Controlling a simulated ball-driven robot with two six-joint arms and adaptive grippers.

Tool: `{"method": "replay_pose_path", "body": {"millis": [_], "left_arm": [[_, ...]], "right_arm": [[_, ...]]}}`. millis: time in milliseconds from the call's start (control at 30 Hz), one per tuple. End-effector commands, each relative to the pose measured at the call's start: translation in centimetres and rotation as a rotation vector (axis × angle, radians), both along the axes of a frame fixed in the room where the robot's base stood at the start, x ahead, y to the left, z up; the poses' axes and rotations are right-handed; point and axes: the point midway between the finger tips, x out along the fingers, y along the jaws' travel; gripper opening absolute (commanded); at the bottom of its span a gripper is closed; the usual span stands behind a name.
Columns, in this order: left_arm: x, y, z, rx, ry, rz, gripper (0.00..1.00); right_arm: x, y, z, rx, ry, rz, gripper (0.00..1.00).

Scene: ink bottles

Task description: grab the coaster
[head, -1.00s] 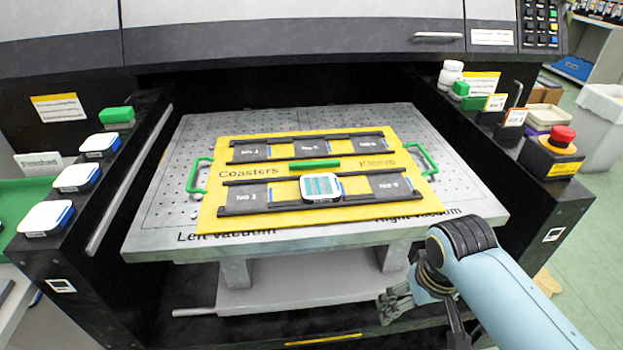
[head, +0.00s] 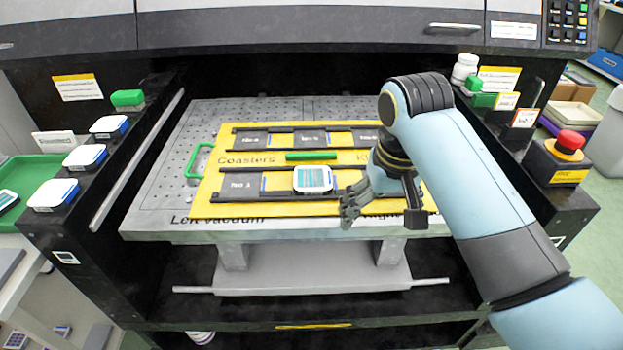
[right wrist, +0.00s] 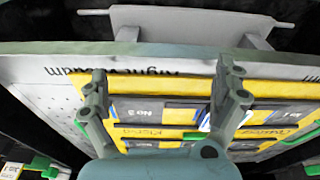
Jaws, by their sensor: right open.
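A white coaster with a teal printed face (head: 313,179) lies in a front-row slot of the yellow coaster jig (head: 212,190), near the jig's middle. More white coasters (head: 85,157) sit on the black ledge at the left. My right gripper (head: 349,212) is just right of the jig coaster, above the jig's front edge. In the right wrist view its two fingers (right wrist: 160,98) are spread apart with nothing between them. There a piece of the white coaster (right wrist: 208,122) shows behind one finger. My right arm hides the jig's right side. My left gripper is not seen.
The jig lies on a perforated grey plate (head: 165,195) and has a green handle (head: 198,160) at its left. The right ledge holds a red emergency button (head: 569,142), white bottles (head: 465,68) and green blocks. A green tray (head: 20,180) is at the far left.

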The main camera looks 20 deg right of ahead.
Motion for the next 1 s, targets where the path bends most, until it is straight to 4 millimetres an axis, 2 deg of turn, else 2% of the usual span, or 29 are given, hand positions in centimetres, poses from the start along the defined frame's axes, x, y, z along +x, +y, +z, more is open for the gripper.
{"method": "replay_pose_path", "body": {"millis": [267,500,633,733,1000], "left_arm": [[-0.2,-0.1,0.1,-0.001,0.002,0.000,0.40],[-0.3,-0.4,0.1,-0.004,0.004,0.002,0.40],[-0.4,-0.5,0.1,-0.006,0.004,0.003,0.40],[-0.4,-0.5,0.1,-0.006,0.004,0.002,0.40],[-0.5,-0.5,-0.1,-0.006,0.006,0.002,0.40]], "right_arm": [[5.9,2.5,2.7,0.030,0.044,-0.041,0.98],[12.4,6.1,8.4,0.048,0.109,-0.072,0.98],[13.9,7.3,10.4,0.044,0.133,-0.081,0.98],[14.1,7.5,10.1,0.042,0.142,-0.083,0.98],[14.1,7.5,5.9,0.043,0.140,-0.084,0.98]]}}
